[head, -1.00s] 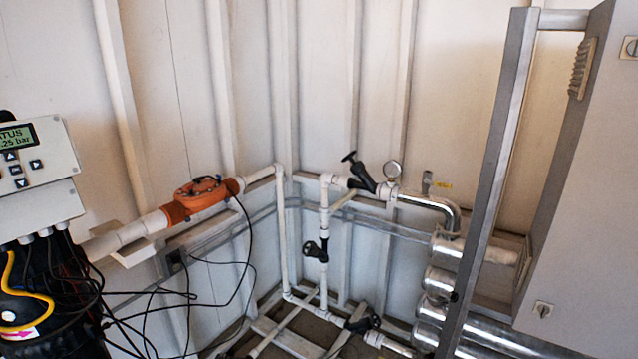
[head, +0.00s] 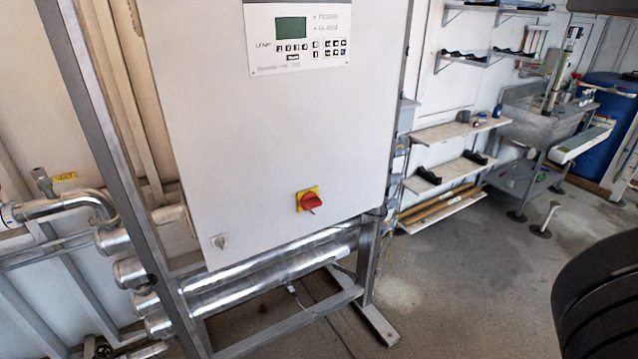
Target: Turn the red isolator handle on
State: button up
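The red isolator handle (head: 311,201) sits on a yellow square plate (head: 299,195) on the lower front of a white control cabinet (head: 235,130). The handle looks slanted on its plate; I cannot read its position marks. Nothing covers it. My gripper is not in view.
Silver pipes (head: 270,268) and a grey frame (head: 290,321) stand below. Shelves (head: 455,133) and a sink (head: 540,110) are at right. The floor (head: 440,270) at front right is clear. A dark ribbed shape (head: 600,300) fills the lower right corner.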

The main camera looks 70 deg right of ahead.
aim_at(309, 201)
jog(key=z, duration=1.1)
